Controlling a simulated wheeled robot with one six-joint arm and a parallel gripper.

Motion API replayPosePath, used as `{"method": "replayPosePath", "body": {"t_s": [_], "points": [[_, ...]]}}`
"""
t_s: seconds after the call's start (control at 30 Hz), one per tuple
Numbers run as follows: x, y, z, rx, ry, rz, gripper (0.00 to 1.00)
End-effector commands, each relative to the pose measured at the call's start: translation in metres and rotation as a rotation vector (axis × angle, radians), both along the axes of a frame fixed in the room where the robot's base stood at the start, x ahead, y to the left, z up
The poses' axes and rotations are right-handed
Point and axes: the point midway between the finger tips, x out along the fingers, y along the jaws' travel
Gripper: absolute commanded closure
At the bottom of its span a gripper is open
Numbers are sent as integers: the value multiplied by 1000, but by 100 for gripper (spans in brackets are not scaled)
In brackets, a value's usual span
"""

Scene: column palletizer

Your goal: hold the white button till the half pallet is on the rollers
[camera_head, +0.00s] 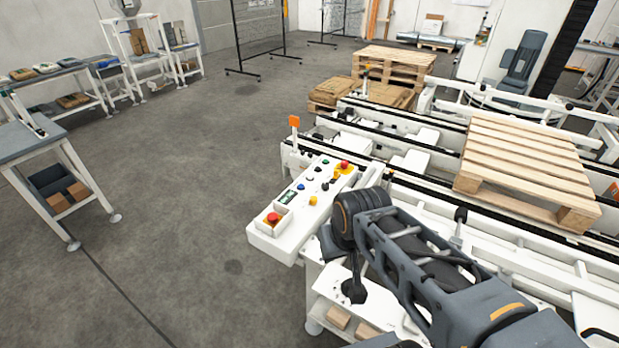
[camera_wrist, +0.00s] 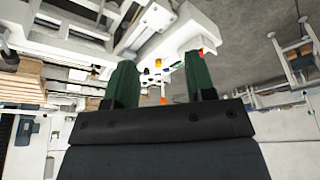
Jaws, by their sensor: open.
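A white control panel (camera_head: 280,236) stands at the near end of the conveyor in the head view, with several small coloured buttons. My arm covers the gripper in the head view. A wooden pallet (camera_head: 525,150) lies on the conveyor rails at the right; I cannot tell whether it is a half pallet.
Stacked wooden pallets (camera_head: 394,66) stand behind the conveyor (camera_head: 430,204), beside lower wooden pallets (camera_head: 332,92). A red mushroom button (camera_head: 273,217) and another red one (camera_head: 344,165) sit on the panel. Shelves (camera_head: 55,130) line the left. The floor between is clear.

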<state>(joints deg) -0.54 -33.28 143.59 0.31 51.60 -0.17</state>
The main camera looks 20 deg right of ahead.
Motion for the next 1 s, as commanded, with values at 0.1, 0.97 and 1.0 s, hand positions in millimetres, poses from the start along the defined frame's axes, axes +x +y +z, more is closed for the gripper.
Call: {"method": "replayPosePath", "body": {"t_s": [0.1, 0.97, 1.0], "points": [[0, 0, 0, 0, 0, 0, 61], [0, 0, 0, 0, 0, 0, 100], [0, 0, 0, 0, 0, 0, 100]]}}
